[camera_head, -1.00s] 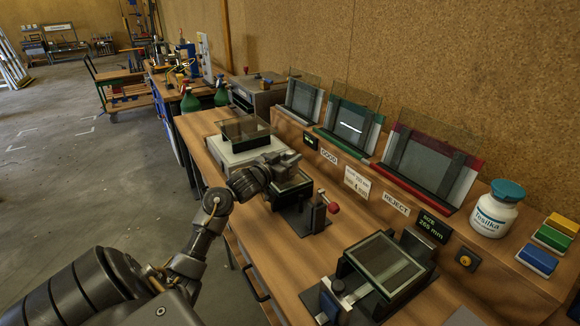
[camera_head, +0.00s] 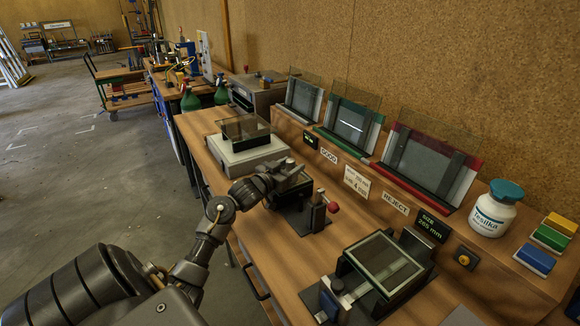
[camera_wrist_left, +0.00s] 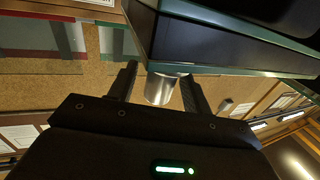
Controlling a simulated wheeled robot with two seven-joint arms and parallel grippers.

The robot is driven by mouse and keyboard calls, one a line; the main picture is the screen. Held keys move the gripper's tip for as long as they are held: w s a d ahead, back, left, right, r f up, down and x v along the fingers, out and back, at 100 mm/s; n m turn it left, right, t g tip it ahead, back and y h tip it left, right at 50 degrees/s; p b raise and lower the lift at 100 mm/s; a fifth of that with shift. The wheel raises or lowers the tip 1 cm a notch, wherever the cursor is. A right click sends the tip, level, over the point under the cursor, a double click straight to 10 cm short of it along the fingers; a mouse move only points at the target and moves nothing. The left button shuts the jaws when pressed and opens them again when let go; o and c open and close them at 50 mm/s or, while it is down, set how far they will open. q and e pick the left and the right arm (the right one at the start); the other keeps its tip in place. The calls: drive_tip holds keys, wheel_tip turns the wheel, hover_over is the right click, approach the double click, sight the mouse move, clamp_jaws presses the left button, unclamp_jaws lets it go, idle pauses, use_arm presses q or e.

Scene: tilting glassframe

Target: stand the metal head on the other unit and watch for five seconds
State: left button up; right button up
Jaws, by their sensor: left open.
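My left gripper (camera_head: 292,174) is over the middle black clamp unit (camera_head: 300,217), which has a red knob, and hides part of it. In the left wrist view its two fingers (camera_wrist_left: 158,88) are apart, with a short silver metal cylinder (camera_wrist_left: 161,89) between them; I cannot tell if either finger touches it. This may be the metal head. A dark, glass-edged block (camera_wrist_left: 235,38) is right above the cylinder in that view. The other similar unit (camera_head: 385,268), a black frame with a glass pane, stands at the front right. My right gripper is not in view.
A pale box unit (camera_head: 240,154) with a glass-topped frame stands behind. Three sloped glass racks line the back ledge, above GOOD and REJECT signs. A white jar (camera_head: 493,212) and coloured blocks (camera_head: 552,236) sit at right. Bare bench lies between the two black units.

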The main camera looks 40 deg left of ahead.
use_arm(q)
drive_tip(key=shift+r, duration=0.1)
drive_tip(key=s+b, duration=0.1)
drive_tip(key=s, duration=1.1)
drive_tip(key=shift+d, duration=0.2)
